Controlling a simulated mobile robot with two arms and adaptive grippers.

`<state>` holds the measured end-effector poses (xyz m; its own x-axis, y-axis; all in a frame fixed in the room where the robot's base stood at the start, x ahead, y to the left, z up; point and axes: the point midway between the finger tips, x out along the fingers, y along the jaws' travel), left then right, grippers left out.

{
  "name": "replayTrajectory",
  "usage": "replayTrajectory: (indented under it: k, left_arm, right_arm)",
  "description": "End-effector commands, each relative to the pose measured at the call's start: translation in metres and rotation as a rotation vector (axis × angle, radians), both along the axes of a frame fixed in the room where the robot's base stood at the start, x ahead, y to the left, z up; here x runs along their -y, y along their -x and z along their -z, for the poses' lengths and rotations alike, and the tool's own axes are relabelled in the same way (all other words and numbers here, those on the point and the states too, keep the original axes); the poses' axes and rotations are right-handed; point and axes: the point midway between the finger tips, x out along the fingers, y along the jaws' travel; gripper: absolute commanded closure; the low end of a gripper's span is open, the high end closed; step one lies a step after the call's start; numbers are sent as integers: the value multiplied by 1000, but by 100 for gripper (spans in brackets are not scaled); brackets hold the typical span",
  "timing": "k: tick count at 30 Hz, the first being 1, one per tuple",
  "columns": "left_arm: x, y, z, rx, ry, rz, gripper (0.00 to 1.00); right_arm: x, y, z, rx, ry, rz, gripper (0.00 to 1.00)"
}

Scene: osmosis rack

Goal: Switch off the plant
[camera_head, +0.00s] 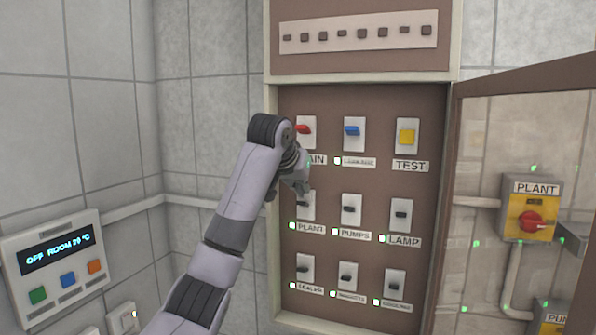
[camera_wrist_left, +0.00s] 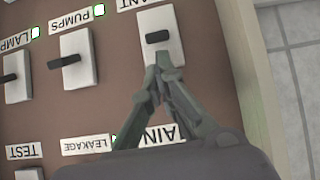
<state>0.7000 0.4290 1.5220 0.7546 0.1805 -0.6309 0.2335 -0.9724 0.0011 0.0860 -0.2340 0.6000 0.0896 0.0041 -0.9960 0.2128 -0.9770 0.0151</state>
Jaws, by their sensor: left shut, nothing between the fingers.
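The PLANT switch (camera_head: 307,206) is a white plate with a black toggle in the open brown cabinet, left in the middle row. A lit green lamp (camera_head: 292,226) sits beside its label. In the left wrist view, turned upside down, the PLANT switch (camera_wrist_left: 160,38) is at the top centre. My left gripper (camera_head: 303,190) is shut and empty, and partly covers the plate's top in the head view. In the wrist view its fingertips (camera_wrist_left: 164,64) are at the plate's lower edge, near the toggle; I cannot tell if they touch. My right gripper is not in view.
Red MAIN (camera_head: 304,129), blue LEAKAGE (camera_head: 352,130) and yellow TEST (camera_head: 406,136) are above; PUMPS (camera_head: 351,209) and LAMP (camera_head: 401,214) are beside. The open glass door (camera_head: 480,130) is right, with a yellow PLANT box with red knob (camera_head: 532,222) behind it. A display panel (camera_head: 60,260) is left.

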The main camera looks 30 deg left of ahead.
Motion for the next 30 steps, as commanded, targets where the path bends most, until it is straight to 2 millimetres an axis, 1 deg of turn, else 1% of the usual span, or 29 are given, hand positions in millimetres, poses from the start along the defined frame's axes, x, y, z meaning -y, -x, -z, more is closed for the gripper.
replayTrajectory:
  k: [1,5,14,17,22,25,30]
  left_arm:
    - [-1,-2,2,-2,0,-1,100]
    - [-2,-5,5,-1,0,-1,100]
    - [-2,-5,6,1,-1,-1,100]
    - [-1,-5,7,12,-3,-1,100]
    - [-1,-3,13,69,-19,-1,100]
    - [-1,-2,10,95,-24,-2,100]
    - [-1,-1,10,131,-32,-1,100]
  right_arm:
    - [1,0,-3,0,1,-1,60]
    - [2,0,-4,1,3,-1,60]
    - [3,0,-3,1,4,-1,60]
    - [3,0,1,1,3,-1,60]
    - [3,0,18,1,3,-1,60]
    - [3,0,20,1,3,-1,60]
    - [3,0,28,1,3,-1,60]
